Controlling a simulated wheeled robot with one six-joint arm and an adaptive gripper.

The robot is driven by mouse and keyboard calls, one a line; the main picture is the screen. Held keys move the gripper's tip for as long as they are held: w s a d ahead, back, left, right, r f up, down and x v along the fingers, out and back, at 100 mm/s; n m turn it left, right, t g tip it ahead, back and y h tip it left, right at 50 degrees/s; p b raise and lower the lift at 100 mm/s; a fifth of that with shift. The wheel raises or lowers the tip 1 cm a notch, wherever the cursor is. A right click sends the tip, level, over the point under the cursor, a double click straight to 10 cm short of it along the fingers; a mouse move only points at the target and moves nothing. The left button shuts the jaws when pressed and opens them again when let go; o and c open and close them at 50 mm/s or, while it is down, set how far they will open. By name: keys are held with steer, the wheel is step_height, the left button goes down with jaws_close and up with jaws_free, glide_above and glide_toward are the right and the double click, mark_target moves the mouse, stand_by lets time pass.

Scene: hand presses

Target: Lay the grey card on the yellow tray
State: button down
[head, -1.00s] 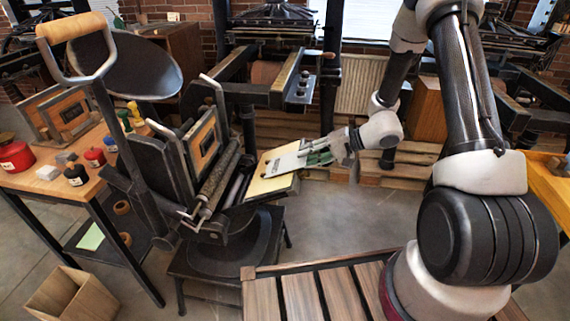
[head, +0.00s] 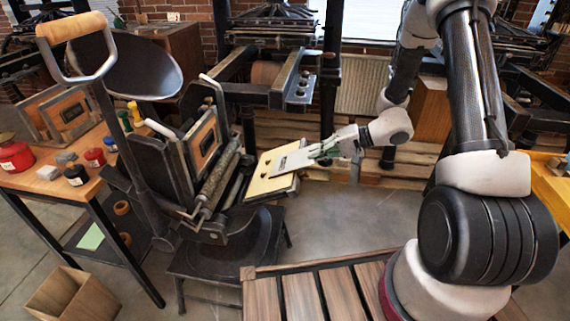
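The yellow tray (head: 262,184) is a pale yellow plate on the right side of the black hand press, tilted slightly in the picture. The grey card (head: 292,161) is a light grey sheet over the tray's upper right part. From this view I cannot tell whether it touches the tray or hovers just above it. The small gap between the fingers is not clearly seen.
The black hand press (head: 200,160) has rollers and a long lever with a wooden handle (head: 72,27). A wooden bench with ink pots (head: 76,174) stands at left. A slatted wooden surface (head: 300,295) lies in front. Open floor shows right of the press.

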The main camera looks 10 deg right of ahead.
steer(key=shift+s+d+r, duration=0.15)
steer(key=shift+d+r, duration=0.3)
steer(key=shift+r, duration=0.3)
steer(key=shift+s+d+r, duration=0.2)
steer(key=shift+d+r, duration=0.3)
steer(key=shift+r, duration=0.3)
steer(key=shift+s+d+r, duration=0.15)
steer(key=shift+d+r, duration=0.3)
steer(key=shift+r, duration=0.3)
